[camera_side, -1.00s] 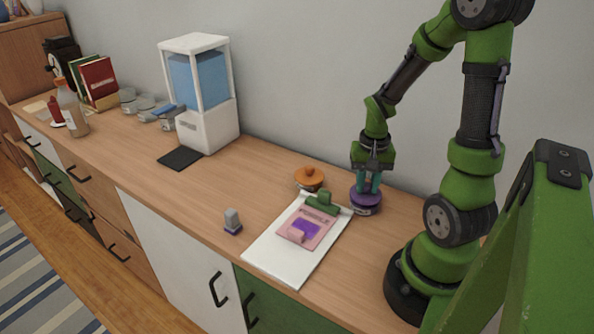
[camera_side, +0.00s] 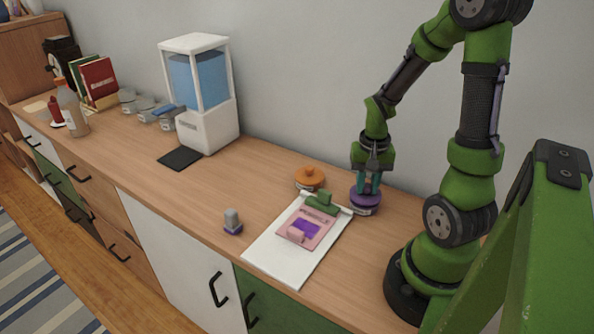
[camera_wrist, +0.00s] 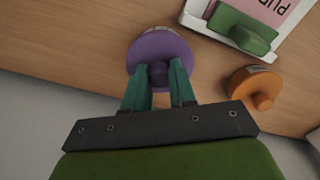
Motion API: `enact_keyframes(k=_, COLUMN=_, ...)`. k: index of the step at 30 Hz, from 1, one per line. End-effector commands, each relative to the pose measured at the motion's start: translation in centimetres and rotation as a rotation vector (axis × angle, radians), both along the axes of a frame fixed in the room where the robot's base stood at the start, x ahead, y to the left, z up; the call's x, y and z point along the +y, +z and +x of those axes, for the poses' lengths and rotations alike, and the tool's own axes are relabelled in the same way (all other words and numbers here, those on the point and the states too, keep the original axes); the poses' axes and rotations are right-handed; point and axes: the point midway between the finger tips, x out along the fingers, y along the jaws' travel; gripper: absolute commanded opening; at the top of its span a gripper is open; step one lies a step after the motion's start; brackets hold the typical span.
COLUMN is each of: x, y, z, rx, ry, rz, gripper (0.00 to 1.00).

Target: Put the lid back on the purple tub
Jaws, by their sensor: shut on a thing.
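The purple lid (camera_side: 366,195) is a round disc with a darker knob. My gripper (camera_side: 368,188) points down and is shut on the knob. The tub (camera_side: 363,211) shows as a pale, labelled band directly under the lid, which looks level. I cannot tell whether the lid is fully seated or a sliver above the rim. In the wrist view the purple lid (camera_wrist: 160,48) hides nearly all of the tub, and the two teal fingers of my gripper (camera_wrist: 159,70) stand on either side of the knob.
An orange-lidded tub (camera_side: 309,178) stands close by on the left. A white clipboard (camera_side: 272,253) with a pink sheet and green clip lies in front. A small grey-topped stamp (camera_side: 232,222) and a water dispenser (camera_side: 203,100) stand farther left. The wall is close behind.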

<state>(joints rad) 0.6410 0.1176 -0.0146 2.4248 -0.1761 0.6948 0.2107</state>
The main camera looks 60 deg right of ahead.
Motion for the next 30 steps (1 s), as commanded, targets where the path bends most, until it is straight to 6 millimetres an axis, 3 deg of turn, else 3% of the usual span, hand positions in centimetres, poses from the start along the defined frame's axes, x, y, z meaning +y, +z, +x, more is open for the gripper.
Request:
enact_keyframes(k=25, x=0.03, y=-0.18, z=0.01, rx=0.0, ry=0.001, rz=0.0, gripper=0.0)
enact_keyframes(k=26, x=0.02, y=-0.18, z=0.01, rx=0.0, ry=0.001, rz=0.0, gripper=0.3)
enact_keyframes(k=30, x=0.02, y=-0.18, z=0.01, rx=0.0, ry=0.0, rz=0.0, gripper=0.51)
